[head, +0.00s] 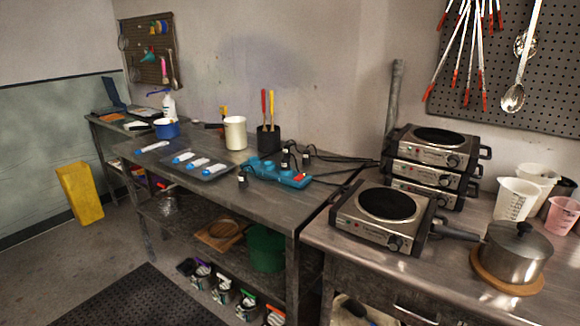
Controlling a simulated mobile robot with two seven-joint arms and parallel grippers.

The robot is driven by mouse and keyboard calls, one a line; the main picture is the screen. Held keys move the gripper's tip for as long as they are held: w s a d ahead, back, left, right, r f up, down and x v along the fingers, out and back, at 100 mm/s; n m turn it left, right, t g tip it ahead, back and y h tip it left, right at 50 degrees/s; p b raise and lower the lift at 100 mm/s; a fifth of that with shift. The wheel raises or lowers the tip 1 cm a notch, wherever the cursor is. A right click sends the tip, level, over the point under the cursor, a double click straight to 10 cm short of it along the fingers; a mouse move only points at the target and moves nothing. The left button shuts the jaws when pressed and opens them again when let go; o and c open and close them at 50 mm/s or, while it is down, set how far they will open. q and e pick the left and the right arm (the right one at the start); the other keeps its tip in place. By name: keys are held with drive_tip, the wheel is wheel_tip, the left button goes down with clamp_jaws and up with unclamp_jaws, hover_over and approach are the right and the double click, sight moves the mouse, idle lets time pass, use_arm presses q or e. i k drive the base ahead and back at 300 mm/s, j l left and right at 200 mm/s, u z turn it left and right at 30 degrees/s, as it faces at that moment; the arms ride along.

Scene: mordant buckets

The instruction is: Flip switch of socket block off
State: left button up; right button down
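The socket block (278,174) is a blue power strip lying on the dark metal table in the middle of the head view. Several black plugs and cables sit in and beside it. A small red part, which looks like its switch (299,177), shows near its right end. The switch is too small to tell whether it is on or off. Neither of my grippers is in view.
Stacked hot plates (432,165) and a single hot plate (385,215) stand to the right, beside a lidded pot (515,252). A white jug (235,133) and a black tool holder (268,140) stand behind the block. A yellow bin (80,194) stands on the floor at left.

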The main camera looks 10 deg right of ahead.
sight(299, 176)
drive_tip(key=i+j+z, duration=0.25)
drive_tip(key=i+j, duration=0.2)
drive_tip(key=i, duration=0.25)
drive_tip(key=i+j+z, duration=0.25)
drive_tip(key=i+j, duration=0.35)
drive_tip(key=i, duration=0.25)
